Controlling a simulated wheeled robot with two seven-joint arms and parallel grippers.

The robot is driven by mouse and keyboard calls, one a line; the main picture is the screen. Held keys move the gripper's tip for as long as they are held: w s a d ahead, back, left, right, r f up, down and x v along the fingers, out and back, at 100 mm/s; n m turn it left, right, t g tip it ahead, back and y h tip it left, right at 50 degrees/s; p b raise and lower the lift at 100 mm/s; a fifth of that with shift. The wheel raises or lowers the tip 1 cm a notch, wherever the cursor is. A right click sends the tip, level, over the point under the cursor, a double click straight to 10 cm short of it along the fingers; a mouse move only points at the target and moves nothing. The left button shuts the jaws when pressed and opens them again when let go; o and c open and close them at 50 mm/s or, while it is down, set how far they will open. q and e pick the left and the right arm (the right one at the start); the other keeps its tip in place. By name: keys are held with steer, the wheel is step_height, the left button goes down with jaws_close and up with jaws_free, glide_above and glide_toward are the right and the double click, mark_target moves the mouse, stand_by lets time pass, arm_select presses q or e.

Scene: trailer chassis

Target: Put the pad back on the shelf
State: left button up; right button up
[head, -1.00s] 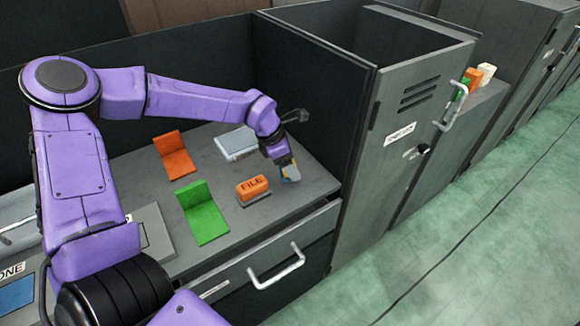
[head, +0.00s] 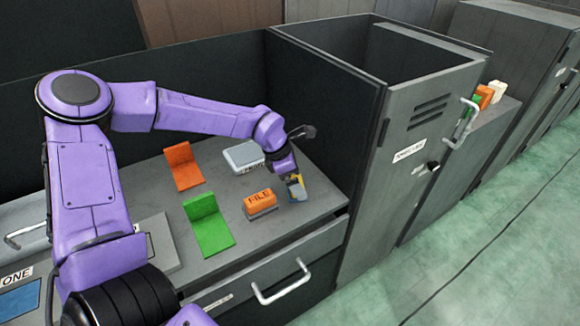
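My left arm comes in from the left and reaches over the grey worktop (head: 305,215). My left gripper (head: 298,190) is low over its right part, beside the orange block marked FILE (head: 259,200). Small yellow and grey-blue parts show at its tip; I cannot tell whether they are fingers or a held thing, nor whether it is open or shut. A light grey, flat box-like item (head: 243,154) with partly hidden lettering lies behind and left of the gripper. I cannot tell which item is the pad. My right gripper is not in view.
An orange angled holder (head: 183,166) and a green one (head: 208,225) stand on the worktop. A drawer handle (head: 281,284) sticks out below. A tall grey cabinet (head: 425,150) stands at right; small coloured blocks (head: 486,97) sit on a lower cabinet beyond it.

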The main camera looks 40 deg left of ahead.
arm_select(q)
steer(key=p+v, duration=0.1)
steer(key=v, duration=0.9)
steer(key=shift+s, duration=0.15)
